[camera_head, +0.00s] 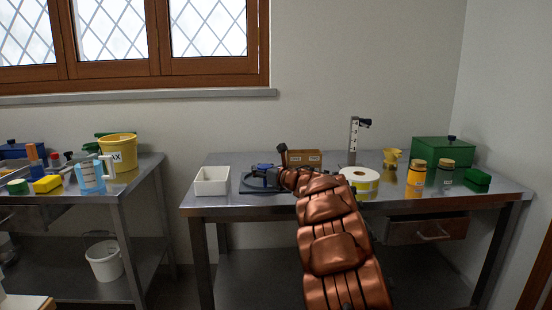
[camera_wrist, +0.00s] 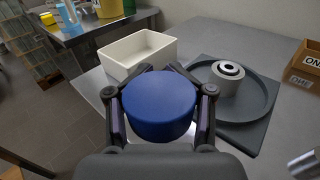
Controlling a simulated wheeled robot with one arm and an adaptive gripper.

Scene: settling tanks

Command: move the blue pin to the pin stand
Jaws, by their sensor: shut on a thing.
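The blue pin (camera_wrist: 160,103) shows as a wide round blue head between the fingers of my gripper (camera_wrist: 158,92) in the wrist view; my gripper is shut on it. Its lower part is hidden. A dark grey square base with a round raised rim (camera_wrist: 262,118) lies just right of the pin. On it stands a grey collar with a dark central hole (camera_wrist: 228,77), which may be the pin stand. In the head view my gripper (camera_head: 275,179) is over the left half of the bench by the base (camera_head: 248,186), partly hidden by my arm.
A white open bin (camera_head: 212,181) is left of the base. A labelled cardboard box (camera_head: 304,159) is behind. A yellow-and-white roll (camera_head: 360,180), an orange bottle (camera_head: 416,178) and a green box (camera_head: 440,152) stand to the right. A gap separates the left bench (camera_head: 125,180).

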